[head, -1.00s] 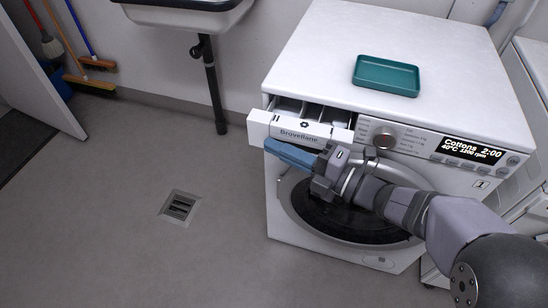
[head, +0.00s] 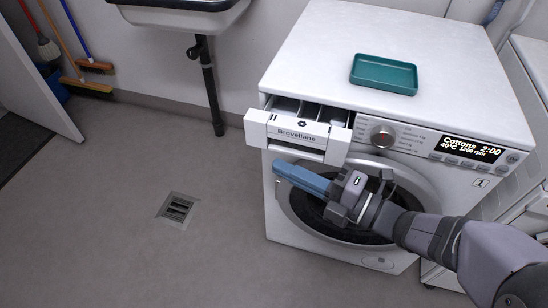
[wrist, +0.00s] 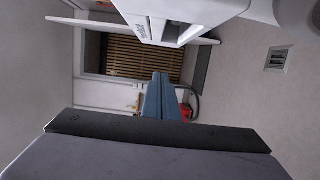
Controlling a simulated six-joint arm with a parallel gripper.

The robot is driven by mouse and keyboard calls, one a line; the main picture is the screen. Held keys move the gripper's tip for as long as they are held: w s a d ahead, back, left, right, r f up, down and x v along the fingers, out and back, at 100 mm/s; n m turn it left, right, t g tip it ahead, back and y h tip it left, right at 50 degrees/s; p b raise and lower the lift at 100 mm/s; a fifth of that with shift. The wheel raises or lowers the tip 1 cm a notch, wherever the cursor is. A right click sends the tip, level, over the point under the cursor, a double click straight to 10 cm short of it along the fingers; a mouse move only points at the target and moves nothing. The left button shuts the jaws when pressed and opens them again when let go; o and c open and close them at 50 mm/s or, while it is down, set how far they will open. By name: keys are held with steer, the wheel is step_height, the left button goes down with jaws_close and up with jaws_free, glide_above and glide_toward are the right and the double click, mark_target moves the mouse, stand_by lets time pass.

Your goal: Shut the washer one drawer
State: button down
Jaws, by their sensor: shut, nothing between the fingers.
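The washer (head: 283,225) with label 1 is white, with a round dark door and a lit display. Its detergent drawer (head: 297,134), marked Brovellane, is pulled out at the top left, with its compartments showing. My gripper (head: 280,169) has blue fingers, shut with nothing between them. In the head view it is in front of the washer, below the drawer front and apart from it in the picture. In the wrist view the fingers (wrist: 160,82) point away from the camera, and the white drawer (wrist: 190,15) shows at the top.
A teal tray (head: 384,88) lies on the washer top. A second white machine (head: 532,70) stands at the right. A sink (head: 185,14) with a dark drain pipe is at the back. The floor (head: 110,210) at the left is clear, with a drain grate (head: 177,209).

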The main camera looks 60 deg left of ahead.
steer(key=w+d+m+t+y+p, duration=0.1)
steer(key=w+d+m+t+p, duration=0.15)
steer(key=w+d, duration=0.4)
steer(key=w+d+m+t+y+p, duration=0.1)
steer(key=w+d+m+t+p, duration=0.2)
steer(key=w, duration=0.7)
steer(key=s+d+n+g+h, duration=0.2)
steer(key=s+d+n+g, duration=0.1)
steer(key=d+n+g, duration=0.3)
steer(key=s+a+p, duration=0.1)
steer(key=s+a, duration=0.1)
steer(key=a, duration=0.9)
steer(key=shift+s+a, duration=0.15)
steer(key=shift+s, duration=0.15)
steer(key=shift+r+m+t, duration=0.1)
steer(key=shift+m+t, duration=0.15)
